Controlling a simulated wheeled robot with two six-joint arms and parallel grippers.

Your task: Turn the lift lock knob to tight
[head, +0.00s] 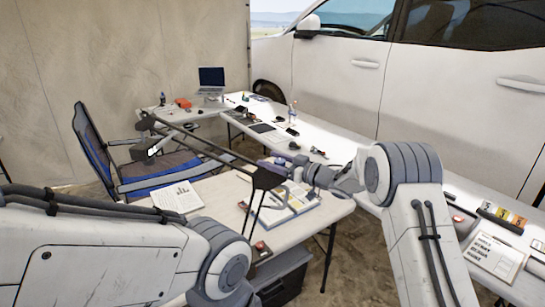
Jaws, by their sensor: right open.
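I cannot make out the lift lock knob or its setting in the head view. A black frame with a long bar (205,144) and thin legs stands over the near table (222,196). My right arm reaches in from the lower right, and its gripper (283,166) is open beside the upper end of the frame's near part, over the table's far right side. Whether it touches anything is too small to tell. My left arm fills the lower left, and its gripper does not show.
A long table with a laptop (211,79) runs along a white vehicle (445,92). A dark bin (284,278) is under the near table.

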